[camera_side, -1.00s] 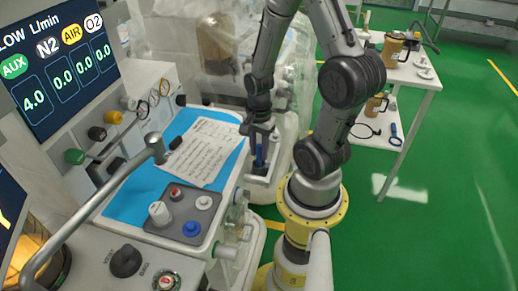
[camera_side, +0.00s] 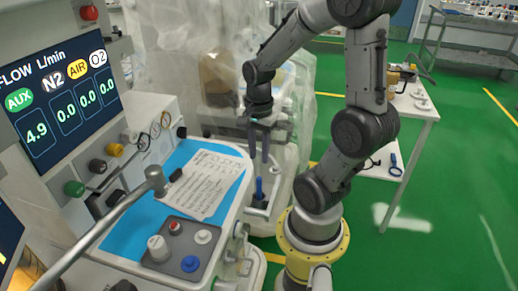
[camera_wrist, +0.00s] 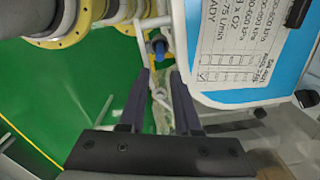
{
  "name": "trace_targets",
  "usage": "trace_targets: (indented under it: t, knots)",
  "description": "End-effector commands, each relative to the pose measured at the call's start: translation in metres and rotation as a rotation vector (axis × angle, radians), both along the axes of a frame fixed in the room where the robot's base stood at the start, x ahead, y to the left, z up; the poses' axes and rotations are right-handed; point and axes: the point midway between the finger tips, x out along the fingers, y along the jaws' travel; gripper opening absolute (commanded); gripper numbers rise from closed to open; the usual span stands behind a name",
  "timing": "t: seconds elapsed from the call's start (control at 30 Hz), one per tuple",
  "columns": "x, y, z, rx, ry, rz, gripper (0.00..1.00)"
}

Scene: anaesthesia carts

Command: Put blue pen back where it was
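The blue pen (camera_side: 259,188) stands upright in a narrow holder at the right side of the cart, and its lower end is hidden. In the wrist view its blue end (camera_wrist: 158,45) shows beyond the fingertips, beside the cart's white edge. My gripper (camera_side: 259,157) is above the pen and apart from it, pointing down. In the wrist view the two dark fingers of my gripper (camera_wrist: 160,76) are spread with nothing held between them.
A clipped paper sheet (camera_side: 203,184) lies on the cart's blue top (camera_side: 128,222), left of the pen. A grey knob panel (camera_side: 180,243) is at the front. Clear plastic sheeting (camera_side: 175,75) hangs behind. A white side table (camera_side: 412,108) with cups stands right.

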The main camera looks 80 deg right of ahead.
Motion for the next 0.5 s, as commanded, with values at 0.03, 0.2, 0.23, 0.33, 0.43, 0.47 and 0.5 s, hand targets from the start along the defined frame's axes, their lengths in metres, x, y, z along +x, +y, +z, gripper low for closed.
trace_targets:
  t: [0.03, 0.2, 0.23, 0.33, 0.43, 0.47, 0.5]
  knots:
    - [0.0, 0.0, 0.005, -0.002, -0.003, 0.0, 0.32]
    - [0.005, 0.009, 0.019, -0.022, -0.026, 0.112, 0.32]
    - [0.007, 0.013, 0.024, -0.032, -0.04, 0.172, 0.32]
    - [0.015, 0.037, 0.045, -0.09, -0.101, 0.467, 0.32]
    - [0.018, 0.066, 0.069, -0.17, -0.175, 0.837, 0.32]
    - [0.017, 0.075, 0.076, -0.196, -0.196, 0.945, 0.32]
    - [0.016, 0.086, 0.083, -0.231, -0.221, 1.086, 0.32]
